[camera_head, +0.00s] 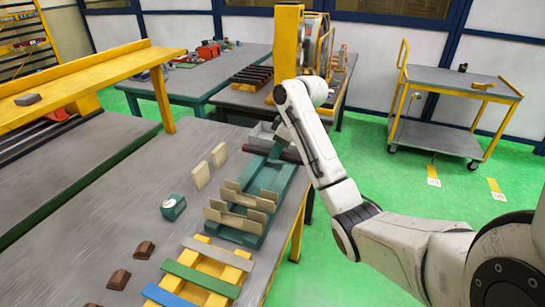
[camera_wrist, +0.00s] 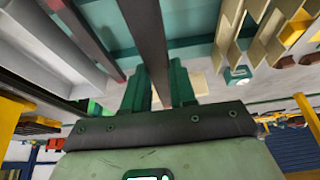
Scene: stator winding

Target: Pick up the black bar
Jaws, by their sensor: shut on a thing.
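My gripper (camera_head: 280,146) is over the far end of the teal tray (camera_head: 272,190) on the grey workbench in the head view. In the wrist view its two green fingers (camera_wrist: 160,82) are shut on a long dark bar, the black bar (camera_wrist: 148,35), which runs up and out of the frame between them. In the head view the held bar is mostly hidden by my arm and hard to tell apart. Whether it is clear of the tray cannot be told.
Another dark reddish bar (camera_wrist: 92,38) lies left of the held one in the wrist view. Tan slotted holders (camera_head: 240,205) stand on the tray. A small teal device (camera_head: 173,207), brown blocks (camera_head: 118,280) and a grey bin (camera_head: 262,135) are on the bench.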

